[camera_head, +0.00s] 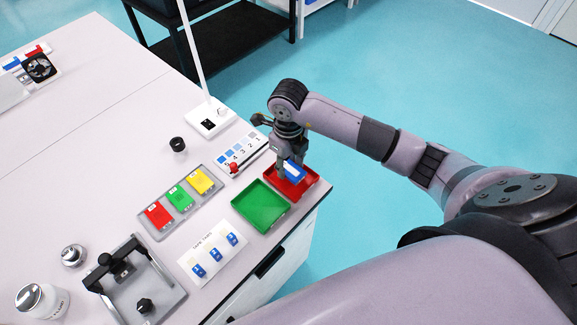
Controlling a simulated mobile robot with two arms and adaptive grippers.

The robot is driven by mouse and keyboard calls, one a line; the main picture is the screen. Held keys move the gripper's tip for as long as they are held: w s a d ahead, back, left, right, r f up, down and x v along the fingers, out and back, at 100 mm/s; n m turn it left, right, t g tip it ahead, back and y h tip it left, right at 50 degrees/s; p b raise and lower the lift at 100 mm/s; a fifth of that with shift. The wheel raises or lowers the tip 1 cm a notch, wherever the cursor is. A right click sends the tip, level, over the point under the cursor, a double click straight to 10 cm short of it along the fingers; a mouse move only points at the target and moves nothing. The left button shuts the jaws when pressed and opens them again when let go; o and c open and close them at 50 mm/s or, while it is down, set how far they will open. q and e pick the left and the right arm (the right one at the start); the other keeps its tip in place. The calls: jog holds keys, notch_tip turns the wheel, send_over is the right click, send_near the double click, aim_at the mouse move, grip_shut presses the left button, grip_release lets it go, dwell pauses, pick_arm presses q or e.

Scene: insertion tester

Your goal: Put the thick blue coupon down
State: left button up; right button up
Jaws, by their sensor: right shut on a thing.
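The thick blue coupon (294,170) is a blue block with a white patch on it. My right gripper (287,174) is shut on it, over the red tray (304,188) near the table's far right corner. The coupon is tilted, and I cannot tell whether it touches the tray floor. The gripper hides part of the coupon and of the tray. An empty green tray (262,206) lies beside the red tray, to its lower left. My left gripper is not in view.
A numbered strip (241,151) with a red knob lies behind the trays. A grey rack (178,203) holds red, green and yellow pieces. A white card (213,252) bears several small blue pieces. A clamp-like fixture (135,285) stands at the front left. The table's right edge is close to the trays.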

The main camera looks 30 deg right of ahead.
notch_tip(320, 180, down, 2)
jog(key=shift+f, duration=0.1)
jog(key=shift+f, duration=0.1)
jog(key=o, duration=0.9)
jog(key=shift+c, duration=0.2)
